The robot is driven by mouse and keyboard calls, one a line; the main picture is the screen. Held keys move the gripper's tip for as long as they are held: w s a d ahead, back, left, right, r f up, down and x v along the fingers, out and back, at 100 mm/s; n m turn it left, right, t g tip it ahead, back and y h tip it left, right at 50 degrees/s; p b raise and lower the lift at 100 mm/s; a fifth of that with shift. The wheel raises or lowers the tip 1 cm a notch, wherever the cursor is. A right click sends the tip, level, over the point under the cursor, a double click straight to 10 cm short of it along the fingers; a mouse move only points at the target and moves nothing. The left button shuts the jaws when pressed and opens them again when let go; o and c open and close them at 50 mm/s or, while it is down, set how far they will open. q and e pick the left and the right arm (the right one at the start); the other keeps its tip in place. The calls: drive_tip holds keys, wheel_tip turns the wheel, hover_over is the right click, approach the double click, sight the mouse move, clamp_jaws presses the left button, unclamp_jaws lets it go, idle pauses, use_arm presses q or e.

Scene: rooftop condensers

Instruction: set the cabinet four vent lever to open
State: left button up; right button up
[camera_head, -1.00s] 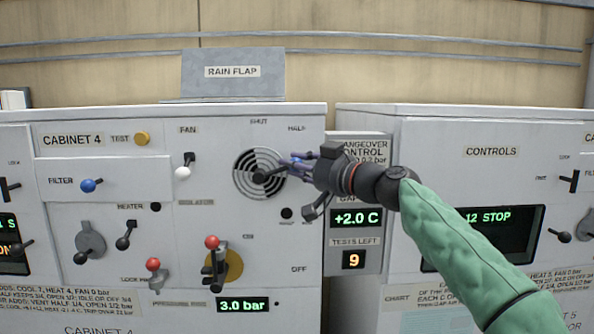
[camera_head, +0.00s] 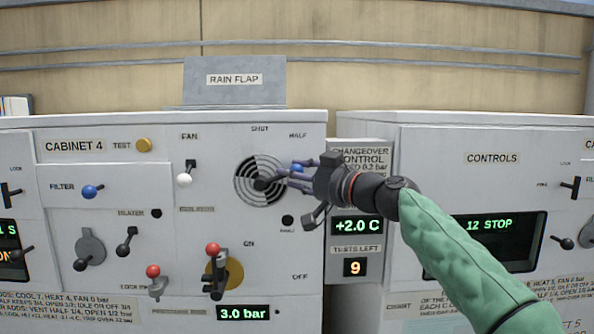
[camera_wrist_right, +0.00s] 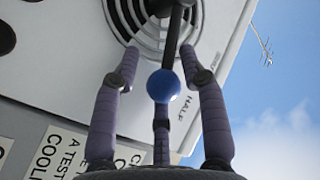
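The vent lever on cabinet 4 (camera_head: 70,146) has a dark arm on a round slotted grille (camera_head: 244,190) and a blue knob (camera_head: 297,168). In the head view the lever points right and slightly up. SHUT is printed above the grille and HALF above right; no OPEN label for it is readable. My right gripper (camera_head: 287,172) reaches in from the right around the knob. In the right wrist view the blue knob (camera_wrist_right: 162,86) lies between the spread fingers of the right gripper (camera_wrist_right: 159,66), with gaps on both sides. My left gripper is out of view.
A red-knobbed lever (camera_head: 213,249) on a yellow disc and a white-knobbed fan lever (camera_head: 184,180) are left of my right gripper. A rain flap (camera_head: 234,95) stands on top. The changeover panel (camera_head: 358,230) with its displays lies behind and below my right wrist.

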drive_tip(key=shift+s+d+r, duration=0.1)
drive_tip(key=shift+s+d, duration=0.1)
drive_tip(key=shift+d, duration=0.1)
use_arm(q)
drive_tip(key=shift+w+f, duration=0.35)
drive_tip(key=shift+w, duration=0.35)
use_arm(e)
drive_tip(key=v, duration=1.1)
drive_tip(key=shift+s, duration=0.25)
